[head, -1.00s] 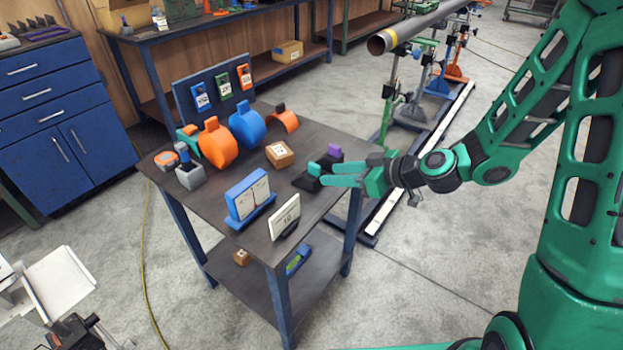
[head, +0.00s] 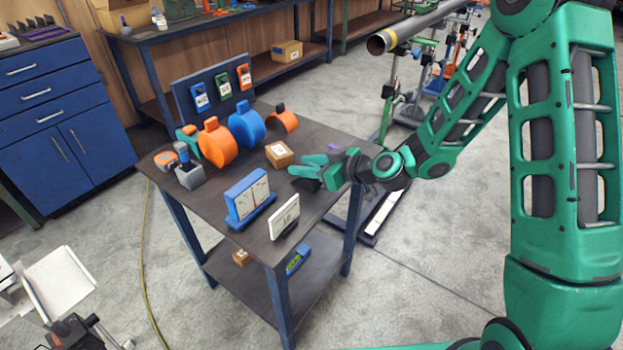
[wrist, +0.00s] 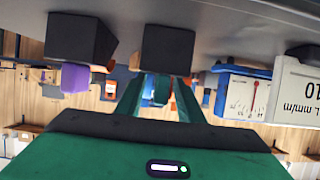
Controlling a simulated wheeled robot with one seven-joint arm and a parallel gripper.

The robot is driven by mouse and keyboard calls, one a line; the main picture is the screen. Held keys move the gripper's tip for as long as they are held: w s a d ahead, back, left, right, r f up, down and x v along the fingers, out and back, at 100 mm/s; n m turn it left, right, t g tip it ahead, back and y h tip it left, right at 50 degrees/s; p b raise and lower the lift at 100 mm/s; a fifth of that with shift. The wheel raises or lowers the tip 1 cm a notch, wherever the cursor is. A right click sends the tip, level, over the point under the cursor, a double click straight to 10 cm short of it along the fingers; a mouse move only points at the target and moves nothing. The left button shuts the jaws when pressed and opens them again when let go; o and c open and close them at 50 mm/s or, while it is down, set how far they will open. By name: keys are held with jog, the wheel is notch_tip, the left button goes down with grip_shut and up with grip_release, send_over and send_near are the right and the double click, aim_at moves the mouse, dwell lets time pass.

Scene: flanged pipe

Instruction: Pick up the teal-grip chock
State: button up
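The teal-grip chock has a black block (wrist: 168,46) in the upper middle of the wrist view, where the table appears at the top. Its teal grip (wrist: 160,88) shows between my fingers. In the head view only a dark part of this chock (head: 308,185) shows below my fingers. My gripper (head: 308,167) is open, its two teal fingers apart on either side of the grip. It also shows in the wrist view (wrist: 158,98). Contact with the grip cannot be told. A second black chock with a purple grip (wrist: 75,77) stands close beside it, partly hidden in the head view (head: 334,147).
On the table (head: 225,188) stand a cardboard box (head: 279,154), a blue gauge stand (head: 247,198), a white card (head: 285,217), orange clamps (head: 217,143) and a blue clamp (head: 246,122). A pipe (head: 415,27) rests on stands behind.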

jog(key=shift+x, duration=1)
grip_shut()
jog(key=shift+r, duration=0.1)
